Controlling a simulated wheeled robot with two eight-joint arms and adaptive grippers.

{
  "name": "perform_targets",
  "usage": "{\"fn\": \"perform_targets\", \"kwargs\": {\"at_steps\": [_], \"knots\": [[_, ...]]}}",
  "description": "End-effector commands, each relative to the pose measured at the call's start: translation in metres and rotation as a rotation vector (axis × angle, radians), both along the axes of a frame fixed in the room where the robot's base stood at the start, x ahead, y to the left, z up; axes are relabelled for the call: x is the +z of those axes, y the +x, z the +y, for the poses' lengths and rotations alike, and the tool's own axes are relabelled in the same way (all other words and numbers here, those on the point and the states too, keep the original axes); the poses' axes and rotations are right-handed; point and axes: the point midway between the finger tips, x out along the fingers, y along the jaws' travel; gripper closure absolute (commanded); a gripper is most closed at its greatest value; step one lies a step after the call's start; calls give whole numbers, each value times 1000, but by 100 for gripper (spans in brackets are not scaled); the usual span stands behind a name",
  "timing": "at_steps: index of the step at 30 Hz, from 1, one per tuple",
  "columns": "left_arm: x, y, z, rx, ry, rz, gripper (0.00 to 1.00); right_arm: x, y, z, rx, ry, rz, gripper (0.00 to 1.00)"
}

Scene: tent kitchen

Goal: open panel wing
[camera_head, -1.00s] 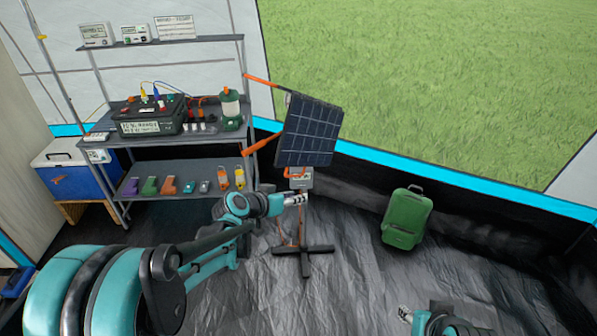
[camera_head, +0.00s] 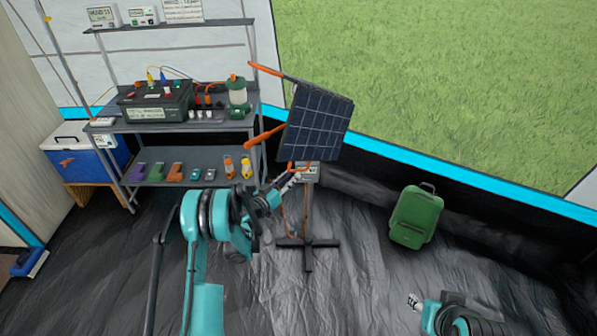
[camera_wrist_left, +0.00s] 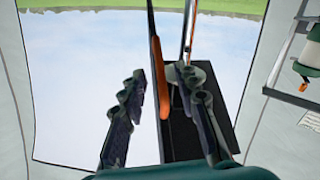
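The dark blue solar panel (camera_head: 318,122) stands tilted on a post with a cross-shaped foot (camera_head: 308,243). Two orange handles stick out on its left, an upper one (camera_head: 266,69) and a lower one (camera_head: 264,136). My left gripper (camera_head: 291,183) is just below the panel's lower edge, beside the grey box (camera_head: 307,172) on the post. In the left wrist view my left gripper (camera_wrist_left: 162,105) is open, with an orange handle (camera_wrist_left: 160,78) showing between its fingers; contact cannot be told. My right gripper (camera_head: 414,301) is low at the right, away from the panel; its opening is unclear.
A grey shelf (camera_head: 205,165) at the left holds a black power box (camera_head: 155,103), a green lantern (camera_head: 238,97) and small coloured items. A blue cooler (camera_head: 90,152) stands farther left. A green suitcase (camera_head: 416,216) stands right of the panel. Floor between is clear.

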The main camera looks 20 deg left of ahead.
Motion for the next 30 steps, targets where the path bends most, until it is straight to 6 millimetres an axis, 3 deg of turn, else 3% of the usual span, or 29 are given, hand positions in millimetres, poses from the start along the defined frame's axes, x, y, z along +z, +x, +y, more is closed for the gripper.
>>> {"fn": "perform_targets", "kwargs": {"at_steps": [3, 9, 19, 23, 30], "knots": [[-3, 20, -8, -2, 0, 0, 69, -9, 0, 0, 0, 0, 0, 60], [-1, 42, -16, -1, -1, 1, 69, -15, 0, 0, 0, 0, 0, 60], [0, 47, -18, 0, -1, 1, 69, -15, 0, 0, 0, 0, 0, 60], [0, 46, -18, 0, -1, 1, 100, -15, 0, 0, 0, 0, 0, 60], [0, 46, -18, 0, -2, 2, 100, -15, 0, 0, 0, 0, 0, 60]]}}
